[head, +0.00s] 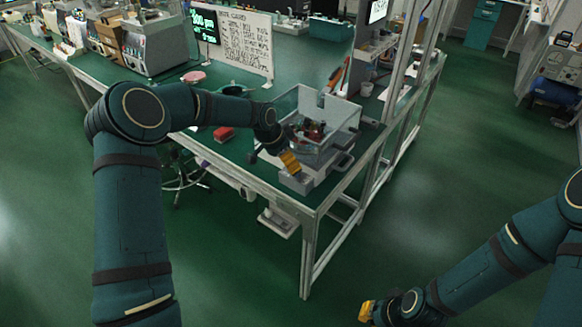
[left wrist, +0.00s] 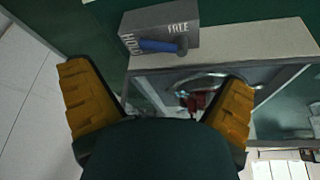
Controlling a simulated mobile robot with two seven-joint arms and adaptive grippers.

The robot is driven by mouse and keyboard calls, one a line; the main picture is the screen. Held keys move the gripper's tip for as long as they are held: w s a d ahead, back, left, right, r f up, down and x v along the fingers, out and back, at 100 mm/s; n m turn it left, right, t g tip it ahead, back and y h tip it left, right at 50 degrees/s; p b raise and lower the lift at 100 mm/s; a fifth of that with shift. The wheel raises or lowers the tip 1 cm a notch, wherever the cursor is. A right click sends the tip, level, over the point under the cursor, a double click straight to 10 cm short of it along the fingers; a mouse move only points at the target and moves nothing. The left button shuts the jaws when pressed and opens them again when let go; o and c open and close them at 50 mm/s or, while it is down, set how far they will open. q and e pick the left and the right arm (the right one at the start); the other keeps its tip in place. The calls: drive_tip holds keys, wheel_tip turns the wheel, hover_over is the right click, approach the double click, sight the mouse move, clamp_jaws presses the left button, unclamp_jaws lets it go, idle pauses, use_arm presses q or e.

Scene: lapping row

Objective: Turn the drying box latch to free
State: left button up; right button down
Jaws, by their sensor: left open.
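The drying box (head: 340,112) stands at the near corner of the green bench, with clear walls and dark and red items inside. In the left wrist view its latch is a grey block (left wrist: 205,30) marked HOLD and FREE, with a blue lever (left wrist: 158,46). The lever lies along the block, its blue end toward HOLD. My left gripper (head: 290,162) is at the box's near left side. Its yellow fingers (left wrist: 158,78) are open and empty, with the lever ahead of them, apart from both. My right gripper (head: 367,311) is low at the bottom, away from the bench.
A red block (head: 224,134) lies on the bench left of the box. A whiteboard (head: 245,40) with writing stands behind it. A metal frame post (head: 392,85) rises right of the box. The green floor (head: 450,180) at right is clear.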

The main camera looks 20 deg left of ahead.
use_arm(q)
drive_tip(key=v, duration=0.6)
drive_tip(key=shift+s, duration=0.1)
